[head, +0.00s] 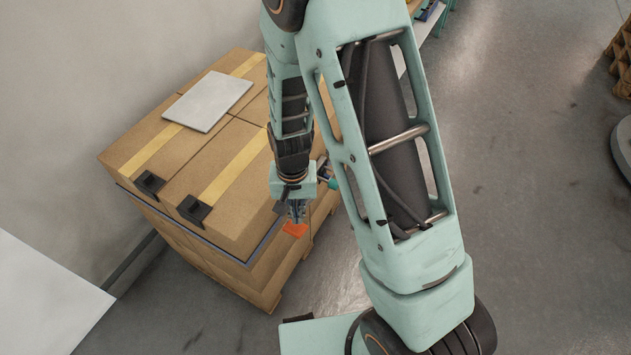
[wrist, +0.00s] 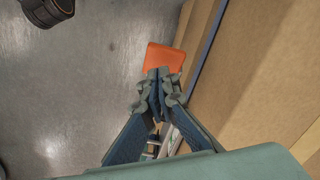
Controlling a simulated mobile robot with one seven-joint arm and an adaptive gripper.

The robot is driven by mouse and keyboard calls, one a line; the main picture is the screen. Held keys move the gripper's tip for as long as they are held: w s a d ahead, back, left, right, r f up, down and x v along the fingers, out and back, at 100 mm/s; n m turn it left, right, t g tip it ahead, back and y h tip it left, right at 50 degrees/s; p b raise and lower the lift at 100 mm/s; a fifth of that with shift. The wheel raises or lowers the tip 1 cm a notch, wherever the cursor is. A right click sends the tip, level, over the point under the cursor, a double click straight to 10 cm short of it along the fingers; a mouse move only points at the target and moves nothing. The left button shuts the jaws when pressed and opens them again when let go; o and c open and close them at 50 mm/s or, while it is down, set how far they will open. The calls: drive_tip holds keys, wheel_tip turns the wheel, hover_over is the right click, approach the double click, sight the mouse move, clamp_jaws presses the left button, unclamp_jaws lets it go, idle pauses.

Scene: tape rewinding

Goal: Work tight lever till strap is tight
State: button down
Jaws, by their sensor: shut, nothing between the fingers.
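My gripper (head: 296,212) is shut and empty, pointing down beside the front side of the stacked cardboard boxes. An orange flat piece (head: 294,229), perhaps the tight lever, shows just below the fingertips. In the wrist view my gripper (wrist: 160,82) has its fingertips together, and the orange piece (wrist: 164,58) lies right beyond them; I cannot tell whether they touch. Parts of a device (wrist: 155,147) show between the finger links, mostly hidden. A blue-grey band (wrist: 207,48) runs along the box side; I cannot tell if it is the strap or how tight it is.
Yellow tape stripes, black corner pieces (head: 194,209) and a light grey sheet (head: 208,101) are on top. A white panel (head: 45,300) is at lower left. Open grey floor (head: 540,200) lies to the right.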

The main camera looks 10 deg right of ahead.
drive_tip(key=shift+f, duration=0.15)
idle(0.3)
drive_tip(key=shift+f+b, duration=4.2)
drive_tip(key=shift+f, duration=0.85)
wheel_tip(320, 180, up, 11)
drive_tip(key=p, duration=0.8)
drive_tip(key=shift+f, duration=0.2)
drive_tip(key=shift+f, duration=0.25)
drive_tip(key=shift+f+b, duration=4.05)
drive_tip(key=shift+f, duration=0.95)
wheel_tip(320, 180, up, 10)
drive_tip(key=p, duration=0.8)
drive_tip(key=shift+r, duration=0.25)
drive_tip(key=shift+f, duration=0.1)
drive_tip(key=shift+f, duration=0.15)
